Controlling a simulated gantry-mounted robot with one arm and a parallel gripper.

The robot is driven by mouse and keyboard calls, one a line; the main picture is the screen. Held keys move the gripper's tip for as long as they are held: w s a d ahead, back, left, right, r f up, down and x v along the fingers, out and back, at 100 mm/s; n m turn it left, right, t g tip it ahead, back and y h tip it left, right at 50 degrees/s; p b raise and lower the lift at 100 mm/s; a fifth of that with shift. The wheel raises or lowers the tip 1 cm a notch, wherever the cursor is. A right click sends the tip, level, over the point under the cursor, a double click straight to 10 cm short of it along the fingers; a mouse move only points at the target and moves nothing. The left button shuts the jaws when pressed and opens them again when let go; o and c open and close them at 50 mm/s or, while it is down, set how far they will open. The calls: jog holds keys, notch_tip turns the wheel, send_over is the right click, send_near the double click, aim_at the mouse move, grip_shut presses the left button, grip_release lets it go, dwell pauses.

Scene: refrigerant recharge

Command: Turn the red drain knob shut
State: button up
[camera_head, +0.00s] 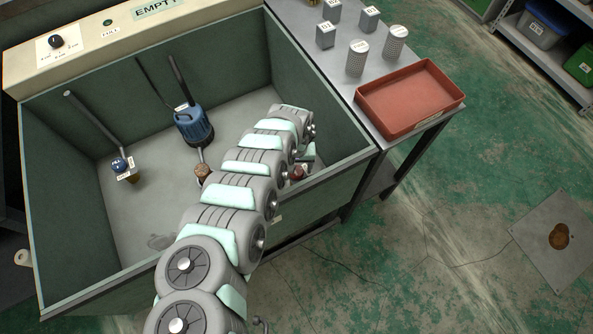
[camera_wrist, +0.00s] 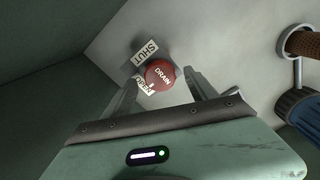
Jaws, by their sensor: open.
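The red drain knob (camera_wrist: 160,74) is round and marked DRAIN, with a small white mark near its lower edge. A SHUT label (camera_wrist: 145,53) lies above and left of it, and a second label (camera_wrist: 144,87), partly covered by the knob, lies at its lower left. My gripper (camera_wrist: 160,84) is open, with one finger on each side of the knob; I cannot tell whether either touches it. In the head view the knob (camera_head: 298,172) is a small red patch beside the end of my arm, inside the tank near its right wall.
The green tank's rim (camera_head: 330,169) and walls stand close around my arm. A blue pump (camera_head: 192,125) and a blue-topped valve (camera_head: 122,165) are inside the tank. A red tray (camera_head: 410,97) and several canisters and blocks stand on the table to the right.

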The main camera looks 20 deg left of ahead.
jog(key=shift+f, duration=0.8)
jog(key=c, duration=1.4)
